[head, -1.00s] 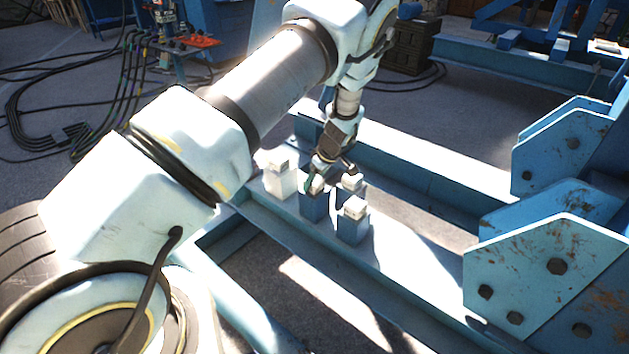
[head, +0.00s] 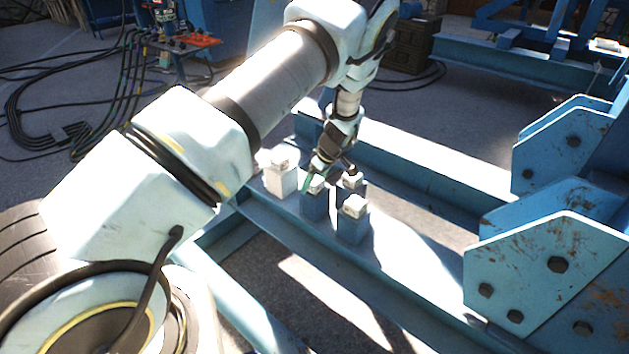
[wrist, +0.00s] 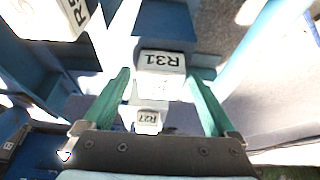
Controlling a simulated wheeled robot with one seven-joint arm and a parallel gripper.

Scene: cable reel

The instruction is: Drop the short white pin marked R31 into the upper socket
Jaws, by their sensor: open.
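The white pin marked R31 (wrist: 162,62) shows its label upside down in the wrist view, between the green fingers of my gripper (wrist: 160,78). The fingers are open and apart from each other; I cannot tell whether they touch the pin. A blue body adjoins R31 in that view. In the head view my gripper (head: 333,172) is over a cluster of blue blocks with white tops, near the left block (head: 314,206). Labels are too small to read there. I cannot tell which part is the upper socket.
A white piece marked R27 (wrist: 150,117) shows below R31 in the wrist view, and another labelled piece (wrist: 68,14) at upper left. In the head view a front block (head: 353,226) and a white block (head: 281,180) stand close by. The blue beam (head: 420,262) is clear to the right.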

